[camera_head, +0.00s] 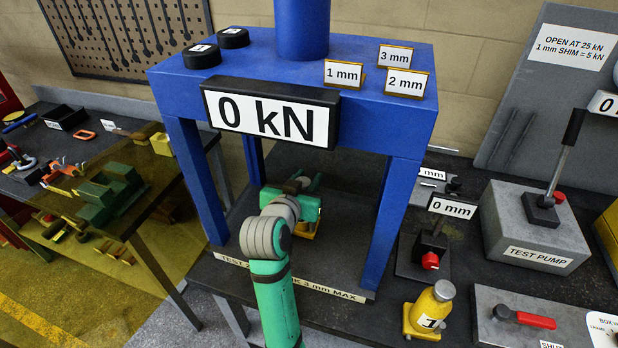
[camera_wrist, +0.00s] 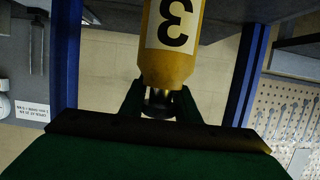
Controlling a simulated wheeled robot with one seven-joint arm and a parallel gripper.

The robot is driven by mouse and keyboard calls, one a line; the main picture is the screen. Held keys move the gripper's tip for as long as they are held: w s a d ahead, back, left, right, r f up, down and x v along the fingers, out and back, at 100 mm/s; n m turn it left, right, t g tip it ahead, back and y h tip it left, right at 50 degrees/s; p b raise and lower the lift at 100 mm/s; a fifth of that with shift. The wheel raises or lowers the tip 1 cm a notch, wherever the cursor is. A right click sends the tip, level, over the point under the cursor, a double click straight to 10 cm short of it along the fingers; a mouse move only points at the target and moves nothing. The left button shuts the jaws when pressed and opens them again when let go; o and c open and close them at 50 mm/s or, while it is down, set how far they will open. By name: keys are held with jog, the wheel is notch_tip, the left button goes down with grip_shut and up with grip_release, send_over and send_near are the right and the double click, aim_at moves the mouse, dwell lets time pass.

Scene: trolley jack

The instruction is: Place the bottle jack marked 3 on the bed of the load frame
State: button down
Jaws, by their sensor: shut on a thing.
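The yellow bottle jack marked 3 (camera_wrist: 172,60) fills the upper middle of the wrist view, its number upside down there. My gripper (camera_wrist: 159,100) is shut on its dark narrow end. In the head view my gripper (camera_head: 300,205) is between the posts of the blue load frame (camera_head: 390,215), over its dark bed (camera_head: 335,262). Only a small yellow part of the jack (camera_head: 304,231) shows there, low beside the green gripper and near the bed. My wrist hides the rest. I cannot tell whether the jack touches the bed.
A bottle jack marked 1 (camera_head: 430,310) stands right of the frame, near a 0 mm gauge (camera_head: 433,245) and the test pump (camera_head: 535,225). The 0 kN display (camera_head: 270,115) hangs on the crossbeam above my wrist. Blue posts flank my arm. A cluttered bench (camera_head: 70,160) is at left.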

jog(key=shift+r, duration=0.15)
jog(key=c, duration=1.4)
grip_release()
jog(key=shift+f, duration=0.25)
jog(key=shift+o, duration=0.2)
jog(key=shift+r, duration=0.2)
jog(key=v, duration=1.2)
jog(key=shift+f, duration=0.1)
